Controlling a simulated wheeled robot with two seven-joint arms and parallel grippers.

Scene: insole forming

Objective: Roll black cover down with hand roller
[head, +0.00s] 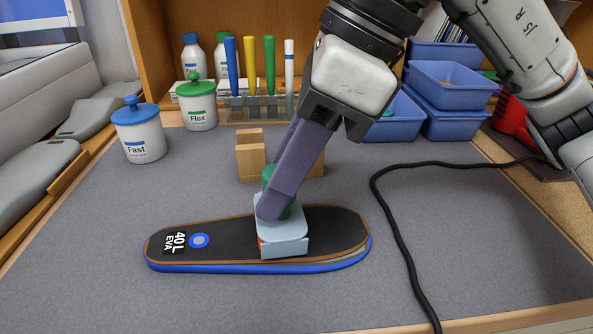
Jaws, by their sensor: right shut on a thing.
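The black cover (335,228), with a brown rim, lies flat on an insole-shaped piece with a blue lower edge (215,269) in the middle of the table. White "40 L EVA" lettering and a blue ring are at its left end. My right gripper (277,203) reaches down from above, its purple fingers shut on the green grip of the hand tool. The tool's pale blue block (285,240) sits over the right-middle part of the cover and appears to touch it. Its underside is hidden, so I cannot see a roller. My left gripper is out of view.
A wooden block stand (250,160) is just behind the cover. A black cable (392,222) runs along the right. "Fast" (139,132) and "Flex" (198,108) pots, upright coloured tools and blue bins (450,85) stand at the back. The front table is clear.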

